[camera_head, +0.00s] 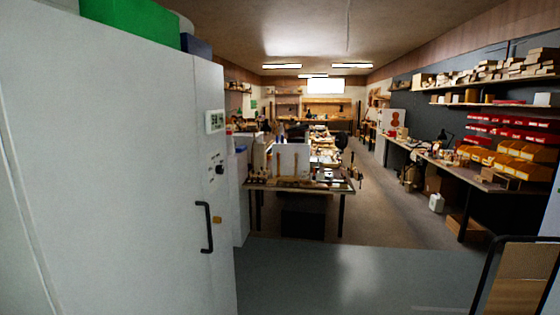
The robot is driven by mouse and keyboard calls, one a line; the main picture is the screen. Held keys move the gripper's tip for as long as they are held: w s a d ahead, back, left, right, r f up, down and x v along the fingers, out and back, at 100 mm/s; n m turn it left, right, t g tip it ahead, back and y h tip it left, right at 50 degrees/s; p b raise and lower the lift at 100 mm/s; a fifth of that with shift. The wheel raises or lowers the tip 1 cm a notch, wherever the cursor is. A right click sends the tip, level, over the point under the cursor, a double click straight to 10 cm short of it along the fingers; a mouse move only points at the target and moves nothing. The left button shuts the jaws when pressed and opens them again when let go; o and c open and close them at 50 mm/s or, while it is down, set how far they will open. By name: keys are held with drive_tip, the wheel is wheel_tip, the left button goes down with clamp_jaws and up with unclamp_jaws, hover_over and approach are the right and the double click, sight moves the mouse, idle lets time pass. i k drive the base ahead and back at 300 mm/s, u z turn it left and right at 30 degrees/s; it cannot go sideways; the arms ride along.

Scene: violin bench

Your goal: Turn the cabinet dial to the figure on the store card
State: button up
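A tall white cabinet (130,160) fills the left of the head view, with its door shut. A small dark round dial (220,170) sits on its narrow right part, with small marks around it that are too small to read. Above the dial is a small display or card (214,122) with dark figures; it seems to read something like 58, but I cannot be sure. A black bar handle (205,228) is below the dial. I cannot make out a separate store card. My gripper is not in view.
A green box (125,28) stands on the cabinet top. A cluttered workbench (300,186) stands beyond the cabinet. A long bench (470,178) and shelves with red and yellow bins (500,160) line the right wall. The grey floor (340,275) ahead is clear. A black-framed thing (490,275) is at lower right.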

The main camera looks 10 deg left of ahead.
sight(219, 169)
drive_tip(key=i, duration=1.25)
drive_tip(key=u, duration=1.25)
drive_tip(key=i, duration=1)
drive_tip(key=u, duration=1.1)
